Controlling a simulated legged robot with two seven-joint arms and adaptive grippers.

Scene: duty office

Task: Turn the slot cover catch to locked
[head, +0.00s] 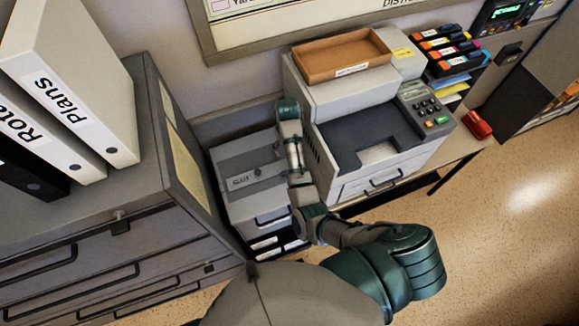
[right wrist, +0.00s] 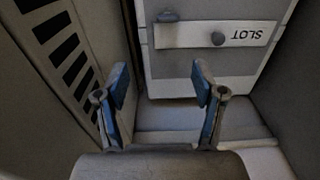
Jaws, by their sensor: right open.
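The grey slot box (head: 236,157) stands between the filing cabinet and the printer. Its light plate, lettered SLOT (head: 240,180), shows upside down in the right wrist view (right wrist: 185,36). I cannot tell which setting the catch is in. My right gripper (right wrist: 161,76) is open and empty, apart from the plate, which lies beyond its fingers. In the head view my right arm partly covers the box's right side. My left gripper is not in view.
The printer (head: 372,140), with a brown tray (head: 335,57) on top, stands close to the right of the box. The grey cabinet (head: 150,190) with binders (head: 75,75) rises at left. Vents (right wrist: 55,50) are close to the gripper's left. Open floor (head: 500,230) lies at right.

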